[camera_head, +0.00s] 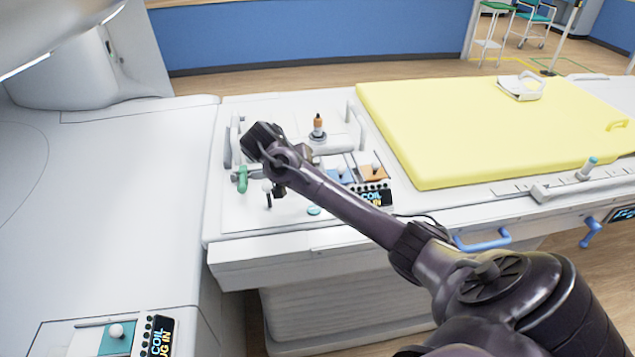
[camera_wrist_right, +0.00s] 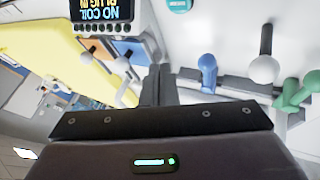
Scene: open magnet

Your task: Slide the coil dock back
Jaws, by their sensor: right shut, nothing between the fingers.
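The white end deck (camera_head: 240,215) of the patient table carries the coil controls; I cannot tell which part is the coil dock. My right gripper (camera_head: 279,189) is over the deck, pointing down. Its fingers (camera_wrist_right: 158,82) are shut and empty, near a blue knob (camera_wrist_right: 207,72). A white knob (camera_wrist_right: 263,68) and green handle (camera_wrist_right: 297,92) stand farther right. My left gripper is out of view.
An orange-topped plug (camera_head: 318,125) stands between white rails behind my arm. A teal button (camera_head: 314,211) lies at the deck's front. The yellow mattress (camera_head: 480,130) is to the right. The white scanner housing (camera_head: 110,190) borders the deck on the left.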

